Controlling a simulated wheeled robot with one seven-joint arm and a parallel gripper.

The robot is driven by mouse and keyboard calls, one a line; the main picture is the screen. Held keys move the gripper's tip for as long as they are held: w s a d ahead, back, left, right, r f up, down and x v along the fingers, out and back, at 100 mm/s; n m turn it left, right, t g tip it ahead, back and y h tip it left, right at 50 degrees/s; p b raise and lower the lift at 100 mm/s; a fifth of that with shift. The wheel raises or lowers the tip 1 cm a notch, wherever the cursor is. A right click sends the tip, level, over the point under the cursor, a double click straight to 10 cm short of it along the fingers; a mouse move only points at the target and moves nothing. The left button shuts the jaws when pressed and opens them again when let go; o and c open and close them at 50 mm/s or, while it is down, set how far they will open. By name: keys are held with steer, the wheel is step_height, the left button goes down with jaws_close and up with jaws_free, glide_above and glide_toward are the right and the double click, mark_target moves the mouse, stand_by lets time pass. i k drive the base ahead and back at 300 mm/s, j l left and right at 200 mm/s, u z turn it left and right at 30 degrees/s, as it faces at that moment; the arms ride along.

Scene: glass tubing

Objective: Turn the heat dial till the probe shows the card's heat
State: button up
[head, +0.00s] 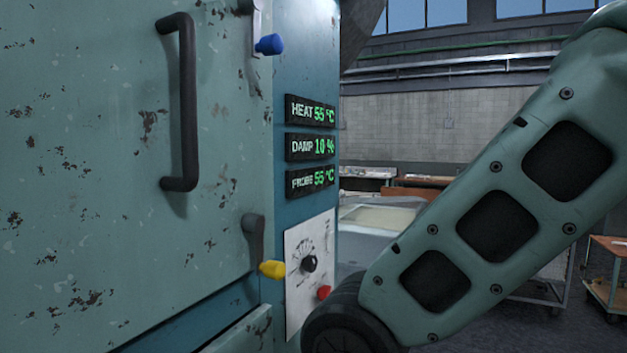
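The heat dial, a small black knob (309,263), sits on a white control plate (303,300) low on the cabinet's teal side strip. The plate's scale marks are too small to read. Above it are three displays with green digits. The heat display (311,111) reads 55 °C. The damp display (311,147) reads 10 %. The probe display (311,181) reads 55 °C. I see no card in this view. My arm fills the right side and reaches down to the lower middle. My gripper is out of view.
The pale green cabinet door has a long black handle (184,100), a blue-tipped latch (269,44) and a yellow-tipped latch (272,268). A red button (323,292) sits below the dial. Behind are a grey wall (440,125), tables, and a wheeled cart (608,270) at right.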

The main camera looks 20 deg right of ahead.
mark_target(308, 263)
steer(key=i+l+u, duration=0.1)
steer(key=l, duration=0.4)
steer(key=i+l+u, duration=0.1)
steer(key=l, duration=0.85)
steer(key=j+z, duration=0.65)
steer(key=k+j, duration=0.05)
steer(key=j, duration=0.05)
